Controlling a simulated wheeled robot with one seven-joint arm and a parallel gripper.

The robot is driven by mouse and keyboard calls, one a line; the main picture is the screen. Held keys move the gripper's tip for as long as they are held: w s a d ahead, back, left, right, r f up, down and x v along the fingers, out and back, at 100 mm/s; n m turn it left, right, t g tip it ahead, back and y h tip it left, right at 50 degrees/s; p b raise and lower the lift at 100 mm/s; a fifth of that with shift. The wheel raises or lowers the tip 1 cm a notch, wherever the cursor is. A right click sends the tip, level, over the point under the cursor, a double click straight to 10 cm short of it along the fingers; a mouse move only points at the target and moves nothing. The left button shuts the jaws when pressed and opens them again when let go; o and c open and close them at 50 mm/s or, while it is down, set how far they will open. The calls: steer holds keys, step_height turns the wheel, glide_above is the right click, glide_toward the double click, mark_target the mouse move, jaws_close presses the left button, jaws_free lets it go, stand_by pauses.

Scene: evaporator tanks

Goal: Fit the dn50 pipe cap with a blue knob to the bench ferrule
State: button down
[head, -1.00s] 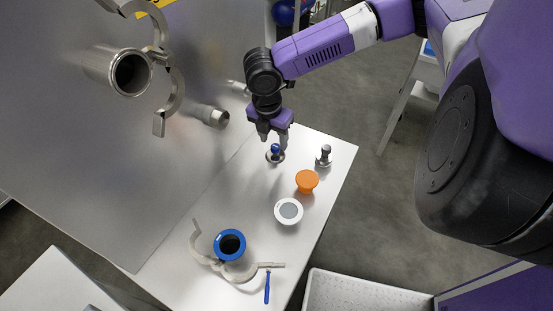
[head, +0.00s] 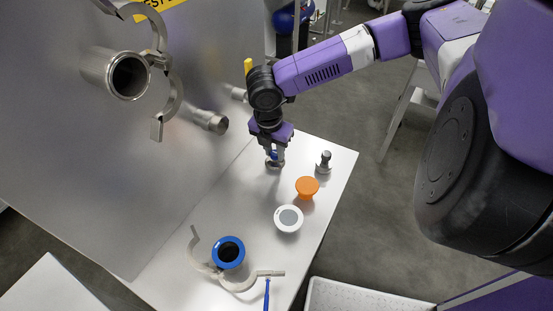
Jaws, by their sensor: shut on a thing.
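The pipe cap with a blue knob (head: 274,165) is at the far end of the white bench. My gripper (head: 274,156) is above it with its fingers down around the knob, shut on it. The fingers hide much of the knob, and I cannot tell whether the cap still touches the bench. The bench ferrule (head: 229,266), with a blue ring on top and a dark bore, stands at the near left of the bench. An open metal clamp (head: 238,285) lies around its base with its arms spread.
An orange cap (head: 307,187), a white disc with a grey centre (head: 289,218) and a metal-knobbed cap (head: 324,163) stand on the bench. A blue tool (head: 267,294) lies by the clamp. A steel wall with a pipe stub (head: 128,77) and open clamp rises at left.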

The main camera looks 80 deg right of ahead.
mark_target(274, 153)
steer(key=shift+r, duration=0.2)
steer(key=shift+r+p, duration=2.1)
steer(key=shift+p, duration=0.25)
